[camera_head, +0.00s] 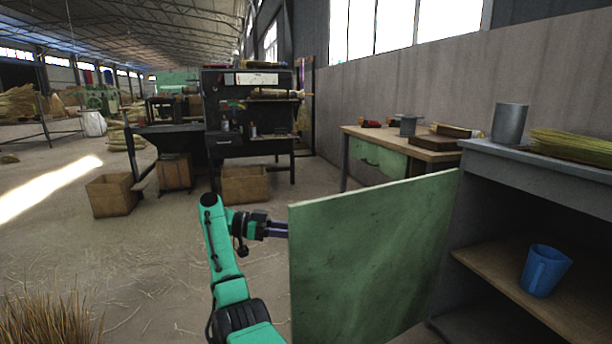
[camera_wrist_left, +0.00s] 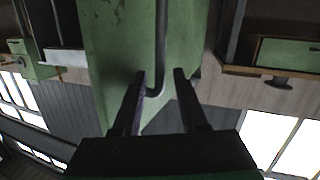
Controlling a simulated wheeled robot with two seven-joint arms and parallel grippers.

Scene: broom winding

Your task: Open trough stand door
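The green trough stand door (camera_head: 375,255) stands swung open from the grey trough stand (camera_head: 478,165), which shows its inside. My left gripper (camera_head: 280,230) is at the door's free left edge, its fingertips partly hidden by the panel. In the left wrist view the green door (camera_wrist_left: 112,50) fills the middle, and a thin dark bar handle (camera_wrist_left: 161,40) runs down between the fingers of my left gripper (camera_wrist_left: 160,75). The fingers are apart, with a visible gap on both sides of the bar. My right gripper is not in view.
A blue cup (camera_head: 543,270) sits on the stand's wooden shelf (camera_head: 490,265). A grey cylinder (camera_head: 509,124) and green straw (camera_head: 575,145) are on top. A wooden-topped table (camera_head: 395,140) stands behind the door. The floor on the left is mostly open, with straw (camera_head: 50,318) near.

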